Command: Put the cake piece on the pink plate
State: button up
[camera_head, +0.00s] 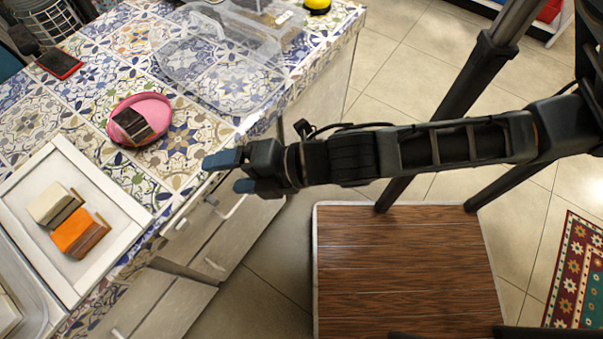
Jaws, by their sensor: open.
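The pink plate (158,100) lies on the tiled counter, left of my gripper. A dark brown cake piece (131,126) rests on it, toward the plate's lower left side. Two more pieces lie on the white square tray (118,213) nearer the front: a cream-topped one (50,203) and an orange-topped one (72,234). My gripper (234,173) has blue fingertips and is open and empty. It appears at the counter's front edge, right of the plate and apart from it.
A clear plastic container (222,84) stands behind the plate near the counter edge. A dark red-edged flat object (60,64) lies at the back left. Another clear container (28,290) is at the lower left. Tiled counter shows around the plate.

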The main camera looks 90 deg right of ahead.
jog(key=s+a+r+m+t, duration=0.1)
jog(key=s+r+m, duration=0.3)
jog(key=m, duration=0.4)
jog(key=s+a+r+m+t+y, duration=0.1)
jog(key=s+a+r+m, duration=0.3)
jog(key=s+m, duration=0.3)
jog(key=shift+s+a+r+m, duration=0.3)
jog(key=shift+r+m, duration=0.3)
jog(key=shift+m, duration=0.2)
